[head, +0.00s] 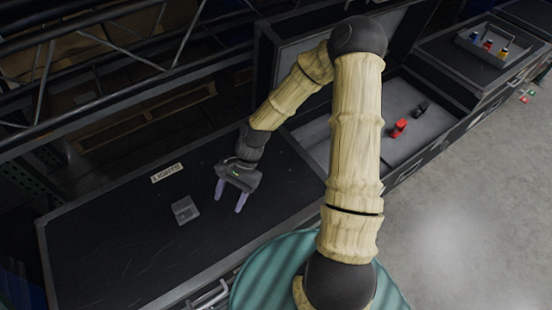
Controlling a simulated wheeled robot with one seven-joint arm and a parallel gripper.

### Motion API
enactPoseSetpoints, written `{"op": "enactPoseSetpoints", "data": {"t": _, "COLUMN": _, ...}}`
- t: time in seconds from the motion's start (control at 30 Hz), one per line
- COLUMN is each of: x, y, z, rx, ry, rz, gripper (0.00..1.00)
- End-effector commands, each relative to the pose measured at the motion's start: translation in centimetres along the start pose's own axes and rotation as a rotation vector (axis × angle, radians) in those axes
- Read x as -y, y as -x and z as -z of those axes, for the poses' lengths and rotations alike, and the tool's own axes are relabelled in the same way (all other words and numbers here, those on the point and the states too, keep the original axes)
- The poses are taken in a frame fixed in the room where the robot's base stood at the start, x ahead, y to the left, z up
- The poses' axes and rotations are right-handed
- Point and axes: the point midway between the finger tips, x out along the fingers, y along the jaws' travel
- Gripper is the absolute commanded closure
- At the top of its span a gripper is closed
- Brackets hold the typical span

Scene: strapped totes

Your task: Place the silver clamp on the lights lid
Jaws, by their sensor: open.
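The lights lid (112,238) is a dark, flat, closed lid at the lower left, with a pale "LIGHTS" label (166,173) near its far edge. A small grey, silvery block-like piece (185,210), which looks like the silver clamp, lies flat on this lid, left of the middle. My gripper (228,206) is open and empty just to the right of the piece, above the lid, fingers pointing down toward the front. The fingers are apart from the piece.
An open tote (360,108) to the right holds a red item (399,128) and a black item (421,109). Farther right, a grey tray (483,46) holds several small coloured items. Shelving frames stand behind.

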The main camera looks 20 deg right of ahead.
Motion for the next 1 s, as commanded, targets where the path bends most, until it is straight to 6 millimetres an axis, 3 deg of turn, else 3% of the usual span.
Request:
{"op": "enactPoseSetpoints", "data": {"t": 0.37, "x": -4.7, "y": 6.9, "z": 0.6, "rx": -0.354, "ry": 0.385, "rz": -0.195, "gripper": 0.47}}
{"op": "enactPoseSetpoints", "data": {"t": 0.73, "x": -7.5, "y": 15.7, "z": -2.2, "rx": -0.640, "ry": 0.719, "rz": -0.282, "gripper": 0.47}}
{"op": "enactPoseSetpoints", "data": {"t": 0.87, "x": -8.3, "y": 17.5, "z": -3.4, "rx": -0.704, "ry": 0.802, "rz": -0.288, "gripper": 0.47}}
{"op": "enactPoseSetpoints", "data": {"t": 1.0, "x": -8.6, "y": 18.2, "z": -3.8, "rx": -0.726, "ry": 0.835, "rz": -0.290, "gripper": 0.47}}
